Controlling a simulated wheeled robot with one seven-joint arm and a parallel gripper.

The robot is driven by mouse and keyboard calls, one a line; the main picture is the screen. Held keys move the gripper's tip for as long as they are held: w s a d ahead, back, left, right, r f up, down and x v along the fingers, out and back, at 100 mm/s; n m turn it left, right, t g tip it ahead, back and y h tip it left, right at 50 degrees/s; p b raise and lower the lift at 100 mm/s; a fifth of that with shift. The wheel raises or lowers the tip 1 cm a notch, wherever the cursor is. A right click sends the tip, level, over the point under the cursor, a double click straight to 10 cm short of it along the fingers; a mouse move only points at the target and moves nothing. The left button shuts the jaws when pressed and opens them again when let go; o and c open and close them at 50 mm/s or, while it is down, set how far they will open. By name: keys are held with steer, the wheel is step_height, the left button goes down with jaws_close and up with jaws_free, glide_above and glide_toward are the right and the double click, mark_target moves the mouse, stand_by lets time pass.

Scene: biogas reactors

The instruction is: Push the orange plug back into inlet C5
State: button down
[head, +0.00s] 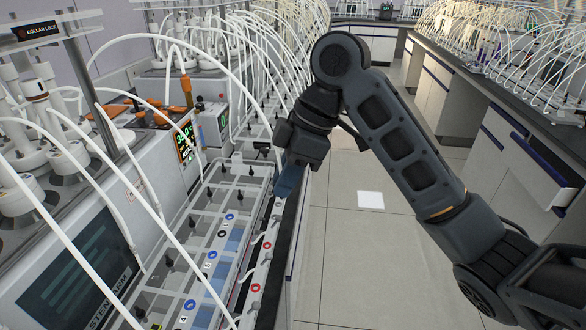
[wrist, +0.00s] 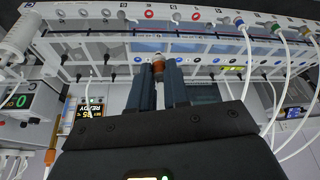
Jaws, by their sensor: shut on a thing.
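The orange plug (wrist: 159,66) shows in the wrist view as a short orange-brown piece with a pale top, between my fingertips, with a white tube running back from it. My gripper (wrist: 159,75) is shut on it. In the head view my gripper (head: 289,180) points down over the right edge of the rack, and its blue fingers hide the plug. In the wrist view a pale strip (wrist: 215,17) with a row of round ports lies beyond the plug. The plug seems apart from the strip. I cannot tell which port is inlet C5, as the labels are upside down and small.
White tubes (head: 130,185) arch over the left side. Tubes with coloured ends hang at the right in the wrist view, one with a blue end (wrist: 238,21). A rack (head: 222,225) with several marked discs lies below my gripper.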

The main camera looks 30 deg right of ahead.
glide_above(251, 288)
steer(key=d, duration=0.1)
steer(key=shift+s+d, duration=0.15)
steer(key=shift+s, duration=0.1)
stand_by(0.5)
steer(key=shift+f+b, duration=4.95)
steer(key=shift+f, duration=1.75)
steer(key=shift+f+b, duration=0.5)
steer(key=shift+f, duration=0.55)
